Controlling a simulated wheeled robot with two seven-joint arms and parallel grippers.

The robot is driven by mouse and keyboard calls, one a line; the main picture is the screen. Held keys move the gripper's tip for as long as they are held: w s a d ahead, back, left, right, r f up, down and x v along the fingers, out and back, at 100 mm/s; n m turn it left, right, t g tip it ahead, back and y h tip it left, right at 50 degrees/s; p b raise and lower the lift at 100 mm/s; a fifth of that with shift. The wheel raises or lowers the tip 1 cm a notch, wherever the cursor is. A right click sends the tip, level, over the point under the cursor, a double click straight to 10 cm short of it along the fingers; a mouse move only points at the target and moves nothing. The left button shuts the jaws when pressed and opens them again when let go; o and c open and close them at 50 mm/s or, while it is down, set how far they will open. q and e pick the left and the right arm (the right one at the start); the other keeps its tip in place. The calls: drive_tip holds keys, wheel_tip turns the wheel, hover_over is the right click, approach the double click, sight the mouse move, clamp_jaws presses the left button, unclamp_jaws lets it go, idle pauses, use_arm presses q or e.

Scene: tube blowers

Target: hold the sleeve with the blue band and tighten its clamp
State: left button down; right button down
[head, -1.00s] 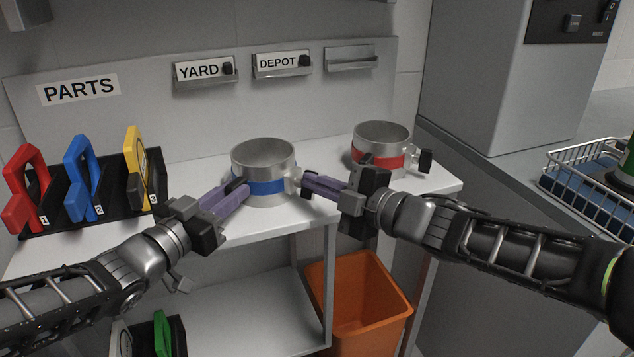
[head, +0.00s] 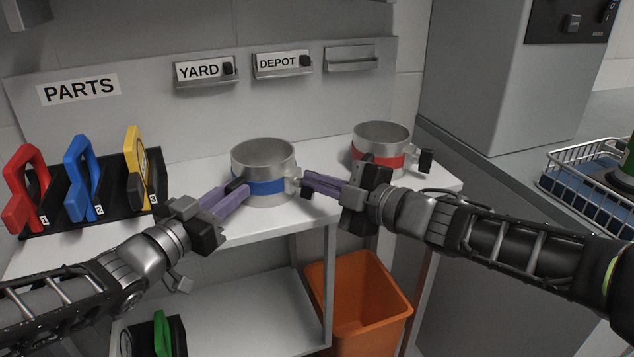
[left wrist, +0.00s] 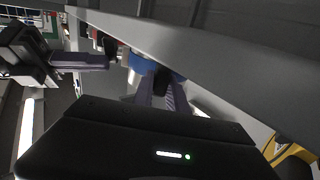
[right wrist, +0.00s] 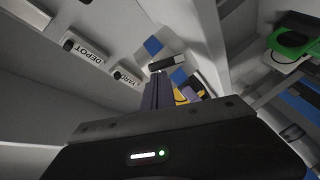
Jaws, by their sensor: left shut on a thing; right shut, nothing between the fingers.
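The blue-banded sleeve (head: 263,160) is a grey open-topped ring standing upright on the white shelf; its blue band (head: 266,187) goes round its lower part. My left gripper (head: 240,190) is shut on a small dark tab (left wrist: 161,80) at the sleeve's left side. The clamp (head: 295,182) sticks out on the sleeve's right side, and its bar (right wrist: 167,62) shows beyond my right fingers in the right wrist view. My right gripper (head: 306,185) is shut and empty, its tips right by the clamp; I cannot tell whether they touch it.
A red-banded sleeve (head: 382,140) stands behind my right gripper. A black rack (head: 115,212) with red, blue and yellow tools is at left. An orange bin (head: 358,300) is below the shelf (head: 200,165). A wire basket (head: 590,190) is at far right.

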sight(301, 171)
drive_tip(key=shift+w+d+r+m, duration=0.1)
drive_tip(key=shift+w+d+m, duration=0.1)
drive_tip(key=shift+m, duration=0.6)
drive_tip(key=shift+w+d+r+m+g, duration=0.2)
drive_tip(key=shift+m+g, duration=0.25)
drive_tip(key=shift+m, duration=0.35)
drive_tip(key=shift+w+d+f+m+g, duration=0.1)
drive_tip(key=shift+w+m+g, duration=0.3)
drive_tip(key=shift+m, duration=0.4)
drive_tip(key=m, duration=0.1)
drive_tip(key=m+g, duration=0.1)
drive_tip(key=w+m, duration=0.1)
drive_tip(key=m, duration=0.1)
drive_tip(key=shift+d+f+g+y, duration=0.2)
drive_tip(key=shift+d+g+y, duration=0.15)
drive_tip(key=shift+y, duration=0.05)
drive_tip(key=shift+w+d+f, duration=0.1)
drive_tip(key=shift+w, duration=0.05)
